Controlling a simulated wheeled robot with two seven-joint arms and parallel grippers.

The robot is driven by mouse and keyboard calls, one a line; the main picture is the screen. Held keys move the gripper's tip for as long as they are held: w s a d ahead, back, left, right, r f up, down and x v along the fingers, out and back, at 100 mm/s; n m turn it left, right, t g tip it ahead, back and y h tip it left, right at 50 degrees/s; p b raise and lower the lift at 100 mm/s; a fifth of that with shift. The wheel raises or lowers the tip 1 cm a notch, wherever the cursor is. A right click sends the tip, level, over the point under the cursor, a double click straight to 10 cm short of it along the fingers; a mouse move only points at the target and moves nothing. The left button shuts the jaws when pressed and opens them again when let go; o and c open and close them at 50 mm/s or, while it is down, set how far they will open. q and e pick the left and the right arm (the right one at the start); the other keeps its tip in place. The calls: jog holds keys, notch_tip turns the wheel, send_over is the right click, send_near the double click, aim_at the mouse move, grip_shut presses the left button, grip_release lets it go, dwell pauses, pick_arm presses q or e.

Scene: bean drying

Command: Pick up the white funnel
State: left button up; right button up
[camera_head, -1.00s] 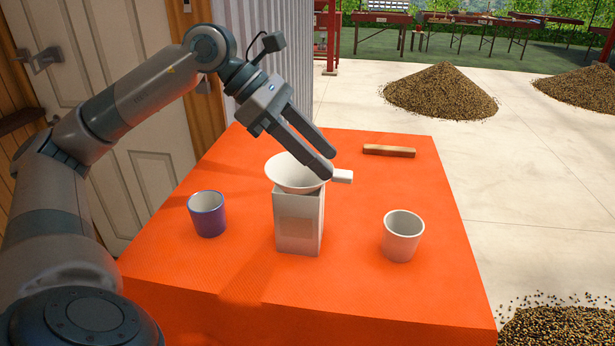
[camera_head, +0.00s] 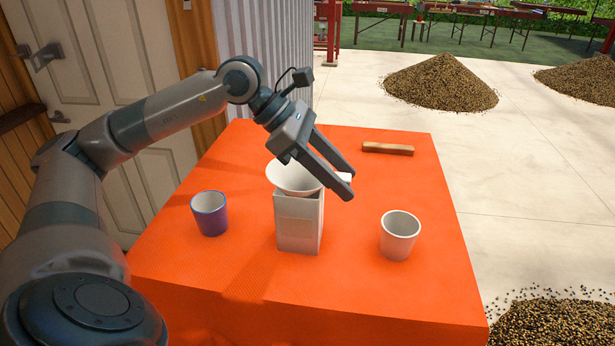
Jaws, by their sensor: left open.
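The white funnel (camera_head: 290,178) sits in the top of a white square container (camera_head: 299,225) in the middle of the orange table. Its handle points right and is mostly hidden behind my left gripper's near finger; a bit of its end shows between the fingers. My left gripper (camera_head: 346,184) is open, its two fingers reaching down and right over the funnel's right side, around the handle as seen from here. I cannot tell whether the fingers touch it. My right gripper is not in view.
A purple cup (camera_head: 210,215) stands left of the container and a white cup (camera_head: 399,236) stands right. A wooden bar (camera_head: 388,149) lies at the back right of the orange table (camera_head: 400,300). Piles of beans (camera_head: 440,84) lie on the floor beyond. The table's front is clear.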

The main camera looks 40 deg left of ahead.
pick_arm(q)
jog(key=shift+w+d+f, duration=0.1)
jog(key=shift+d, duration=0.05)
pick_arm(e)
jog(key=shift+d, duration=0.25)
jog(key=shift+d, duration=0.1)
pick_arm(q)
grip_shut()
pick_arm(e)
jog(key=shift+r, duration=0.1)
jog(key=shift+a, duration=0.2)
pick_arm(q)
jog(key=shift+r, duration=0.7)
notch_tip(320, 180, up, 6)
jog(key=shift+r+b, duration=0.15)
jog(key=shift+b, duration=0.65)
jog(key=shift+r, duration=1.1)
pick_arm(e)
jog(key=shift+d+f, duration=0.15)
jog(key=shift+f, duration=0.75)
